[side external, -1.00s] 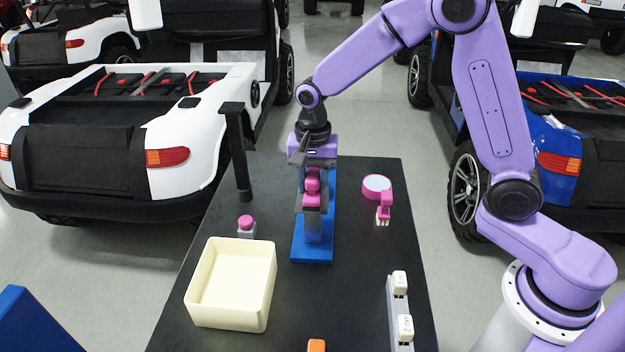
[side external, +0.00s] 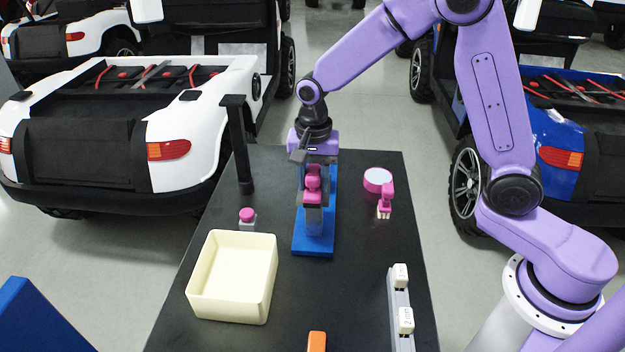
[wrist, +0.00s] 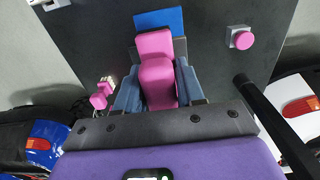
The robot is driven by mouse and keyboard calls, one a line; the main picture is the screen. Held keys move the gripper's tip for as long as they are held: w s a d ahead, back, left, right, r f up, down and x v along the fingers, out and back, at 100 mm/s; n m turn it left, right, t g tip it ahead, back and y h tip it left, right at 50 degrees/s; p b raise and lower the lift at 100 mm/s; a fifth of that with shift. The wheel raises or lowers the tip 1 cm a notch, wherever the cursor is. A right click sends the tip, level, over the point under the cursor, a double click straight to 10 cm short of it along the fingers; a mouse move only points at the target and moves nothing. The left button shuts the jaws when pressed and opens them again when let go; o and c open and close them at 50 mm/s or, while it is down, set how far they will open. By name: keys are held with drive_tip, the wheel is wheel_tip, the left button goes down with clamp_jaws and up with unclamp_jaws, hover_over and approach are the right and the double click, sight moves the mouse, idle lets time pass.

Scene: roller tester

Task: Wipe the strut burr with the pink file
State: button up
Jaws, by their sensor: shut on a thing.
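The pink file (side external: 313,181) is between the fingers of my gripper (side external: 313,200), above the blue stand (side external: 313,246). My gripper is shut on it. In the wrist view the pink file (wrist: 156,70) shows as a blocky pink piece between the two grey-blue fingers (wrist: 158,90), with the blue stand (wrist: 160,21) beyond it. The strut burr cannot be made out; my gripper and the file cover much of the stand. I cannot tell whether the file touches anything below it.
A cream open bin (side external: 232,312) stands at the front left. A pink button (side external: 247,214) and a black post (side external: 239,150) are left of the stand. A pink round-headed item (side external: 379,181) and a grey rail with white blocks (side external: 400,300) are right. An orange piece (side external: 317,342) lies in front.

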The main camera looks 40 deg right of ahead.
drive_tip(key=shift+w+d+r, duration=0.15)
drive_tip(key=shift+w+d, duration=0.55)
drive_tip(key=shift+s+a+f, duration=0.15)
drive_tip(key=shift+s+a, duration=0.4)
drive_tip(key=shift+s+a+f, duration=0.15)
drive_tip(key=shift+s+a, duration=0.35)
drive_tip(key=shift+s, duration=0.05)
drive_tip(key=shift+s+a, duration=0.1)
drive_tip(key=shift+c, duration=0.5)
drive_tip(key=shift+w+d+r, duration=0.25)
drive_tip(key=shift+w+d, duration=0.9)
drive_tip(key=shift+w, duration=0.05)
drive_tip(key=shift+s+a+f, duration=0.15)
drive_tip(key=shift+s+a, duration=0.35)
drive_tip(key=shift+s+a+f, duration=0.15)
drive_tip(key=shift+s+a, duration=0.3)
drive_tip(key=shift+s, duration=0.05)
drive_tip(key=shift+s+a+f, duration=0.1)
drive_tip(key=shift+s+a, duration=0.1)
drive_tip(key=shift+s, duration=0.05)
drive_tip(key=shift+c, duration=0.3)
drive_tip(key=shift+w+r, duration=0.1)
drive_tip(key=shift+r, duration=3)
